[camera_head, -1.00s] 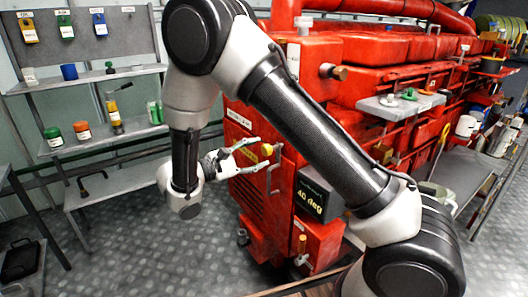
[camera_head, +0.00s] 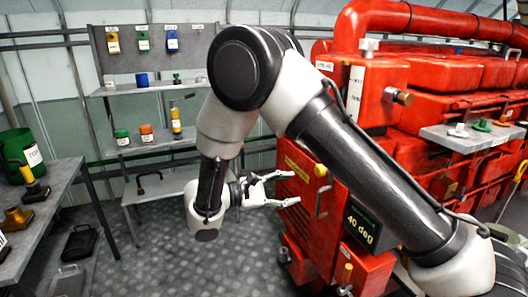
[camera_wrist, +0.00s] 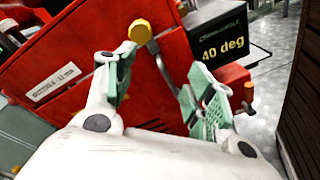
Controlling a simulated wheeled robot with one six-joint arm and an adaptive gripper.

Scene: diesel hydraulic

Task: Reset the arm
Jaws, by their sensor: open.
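My gripper (camera_head: 285,190) is open and empty at the end of my folded arm, left of the red engine (camera_head: 376,100) in the head view. In the wrist view my gripper (camera_wrist: 160,85) shows two pale green fingers spread apart. Between and beyond them are a yellow knob (camera_wrist: 140,31) and a grey lever on the engine's red side. The yellow knob also shows in the head view (camera_head: 321,170), right of the fingers. I cannot tell the exact gap between fingers and knob.
A black display (camera_head: 361,228) reading "40 deg" is on the engine's side. A shelf rack (camera_head: 150,148) with several containers stands at the back left. A bench (camera_head: 62,190) with a green bucket (camera_head: 20,155) is at the far left. The floor (camera_head: 240,265) below my gripper is clear.

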